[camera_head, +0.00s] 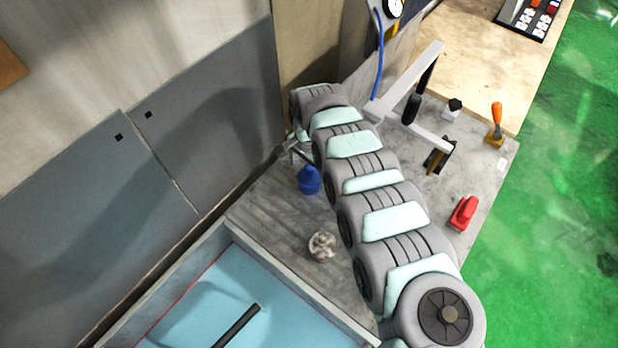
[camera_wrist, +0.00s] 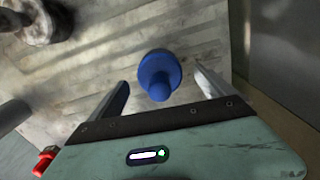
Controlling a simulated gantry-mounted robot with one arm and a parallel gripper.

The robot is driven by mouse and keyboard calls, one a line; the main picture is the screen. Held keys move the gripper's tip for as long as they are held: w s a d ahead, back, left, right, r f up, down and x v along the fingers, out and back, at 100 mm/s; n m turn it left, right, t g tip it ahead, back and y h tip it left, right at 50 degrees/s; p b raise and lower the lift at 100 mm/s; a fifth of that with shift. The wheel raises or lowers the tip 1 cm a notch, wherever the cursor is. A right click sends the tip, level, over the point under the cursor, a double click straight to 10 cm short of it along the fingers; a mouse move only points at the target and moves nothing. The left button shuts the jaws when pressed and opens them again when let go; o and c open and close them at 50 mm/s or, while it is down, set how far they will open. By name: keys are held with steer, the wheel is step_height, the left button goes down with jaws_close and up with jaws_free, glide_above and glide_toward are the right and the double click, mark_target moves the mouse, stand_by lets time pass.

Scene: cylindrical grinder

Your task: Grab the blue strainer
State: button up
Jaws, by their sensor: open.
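The blue strainer (camera_head: 309,180) stands on the grey worktop, left of my arm in the head view. In the wrist view the blue strainer (camera_wrist: 158,74) lies between the two fingers, seen as a round blue body with a narrower blue end toward the gripper. My gripper (camera_wrist: 160,92) is open, with one finger on each side of the strainer and visible gaps on both sides. I cannot tell the height of the fingers over the worktop. In the head view my gripper (camera_head: 297,150) is partly hidden by my own arm, close to the strainer.
A blue-floored tray (camera_head: 200,305) lies at the lower left. Grey wall panels (camera_head: 220,120) stand close on the left. A red object (camera_head: 463,213) and an orange-handled tool (camera_head: 496,122) are at right.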

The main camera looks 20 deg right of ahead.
mark_target(310, 179)
step_height(310, 179, down, 5)
steer(key=shift+r, duration=0.1)
steer(key=shift+s+d+f, duration=0.1)
steer(key=shift+d+f, duration=0.05)
steer(key=shift+f, duration=0.25)
steer(key=shift+c, duration=0.3)
steer(key=c, duration=1.6)
steer(key=shift+o, duration=0.2)
steer(key=shift+r, duration=0.15)
